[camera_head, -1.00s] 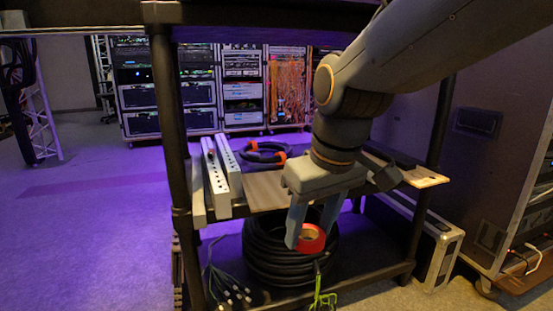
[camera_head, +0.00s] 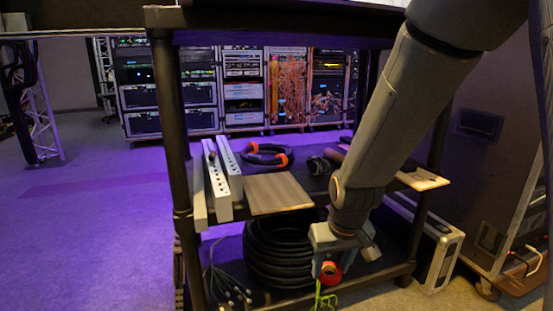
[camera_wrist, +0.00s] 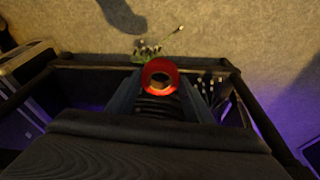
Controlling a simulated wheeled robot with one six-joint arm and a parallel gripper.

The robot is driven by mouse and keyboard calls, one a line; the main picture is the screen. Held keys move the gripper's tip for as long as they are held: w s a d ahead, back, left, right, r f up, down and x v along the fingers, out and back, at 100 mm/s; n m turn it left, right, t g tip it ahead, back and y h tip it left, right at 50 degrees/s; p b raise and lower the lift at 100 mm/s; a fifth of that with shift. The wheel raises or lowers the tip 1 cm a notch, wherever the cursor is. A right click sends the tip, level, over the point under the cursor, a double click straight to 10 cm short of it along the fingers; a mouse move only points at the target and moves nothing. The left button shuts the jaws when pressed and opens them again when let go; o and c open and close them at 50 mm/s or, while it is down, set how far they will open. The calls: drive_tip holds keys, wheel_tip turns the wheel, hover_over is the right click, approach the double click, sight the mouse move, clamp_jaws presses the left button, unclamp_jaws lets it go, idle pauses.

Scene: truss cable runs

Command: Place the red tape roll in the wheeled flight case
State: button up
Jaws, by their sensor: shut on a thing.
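The red tape roll (camera_head: 330,271) is held in my gripper (camera_head: 328,266), low in front of the cart's near side. In the wrist view the roll (camera_wrist: 160,64) sits upright as a ring between the two fingers (camera_wrist: 160,90), which are shut on it. In the head view my gripper's body hides part of the roll. A large dark flight case (camera_head: 490,140) with a caster under it stands at the right edge, partly out of view. Its inside is mostly hidden.
A black cart (camera_head: 172,120) holds a brown board (camera_head: 280,192), white power strips (camera_head: 214,190) and black-orange cable loops (camera_head: 266,155). A black cable coil (camera_head: 270,262) lies on its lower shelf. A silver-edged case (camera_head: 447,260) stands between cart and flight case. The floor at left is clear.

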drive_tip(key=d+f+m, duration=0.1)
drive_tip(key=d+f, duration=0.2)
drive_tip(key=f, duration=0.3)
drive_tip(key=d+f+m, duration=0.1)
drive_tip(key=d+f, duration=0.3)
drive_tip(key=f, duration=0.3)
drive_tip(key=s+a+p+v, duration=0.1)
drive_tip(key=p+v, duration=3.4)
drive_tip(key=p, duration=0.3)
drive_tip(key=shift+s+a+r+h+p, duration=0.15)
drive_tip(key=shift+s+a+h+p, duration=0.2)
drive_tip(key=shift+a, duration=0.3)
